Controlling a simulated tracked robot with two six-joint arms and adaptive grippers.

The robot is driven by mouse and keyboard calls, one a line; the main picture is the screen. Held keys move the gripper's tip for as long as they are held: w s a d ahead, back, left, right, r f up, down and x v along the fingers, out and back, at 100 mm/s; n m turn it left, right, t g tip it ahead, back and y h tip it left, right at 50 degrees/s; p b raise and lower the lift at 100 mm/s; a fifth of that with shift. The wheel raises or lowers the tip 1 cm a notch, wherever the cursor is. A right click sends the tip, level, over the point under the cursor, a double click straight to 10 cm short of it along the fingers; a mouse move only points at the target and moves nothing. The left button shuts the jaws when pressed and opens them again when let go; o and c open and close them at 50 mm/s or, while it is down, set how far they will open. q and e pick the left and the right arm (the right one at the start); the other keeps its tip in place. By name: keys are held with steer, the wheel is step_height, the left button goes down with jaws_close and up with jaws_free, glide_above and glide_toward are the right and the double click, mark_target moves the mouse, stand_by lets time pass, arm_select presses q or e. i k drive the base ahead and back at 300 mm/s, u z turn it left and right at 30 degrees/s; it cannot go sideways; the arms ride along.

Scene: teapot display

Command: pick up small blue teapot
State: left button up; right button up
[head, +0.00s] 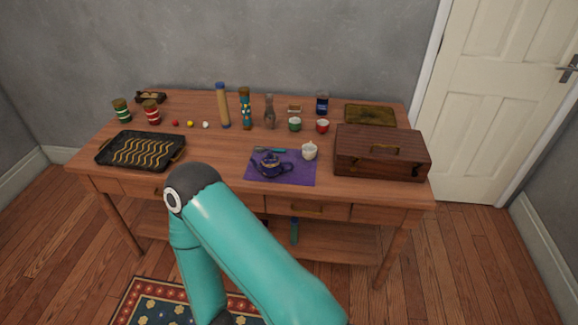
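The small blue teapot (270,164) stands upright on a purple cloth (304,174) near the front edge of the wooden table. It is dark blue with lighter trim. A white cup (309,151) stands just to its right, at the cloth's upper right. A thin teal item (271,150) lies behind the teapot on the cloth. A teal arm link of mine fills the lower middle of the head view, in front of the table. Neither of my grippers shows, and nothing is seen touching the teapot.
A brown wooden box (380,158) stands right of the cloth. A black tray (122,148) with wavy yellow strips lies at the left. Jars, small balls, a green cup (295,125) and a red cup (322,126) stand farther back. The tabletop (215,155) left of the cloth is clear.

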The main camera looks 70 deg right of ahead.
mark_target(270, 165)
steer(key=u, duration=1.75)
steer(key=i, duration=0.1)
steer(key=z, duration=3.25)
steer(key=i, duration=0.7)
steer(key=z, duration=0.05)
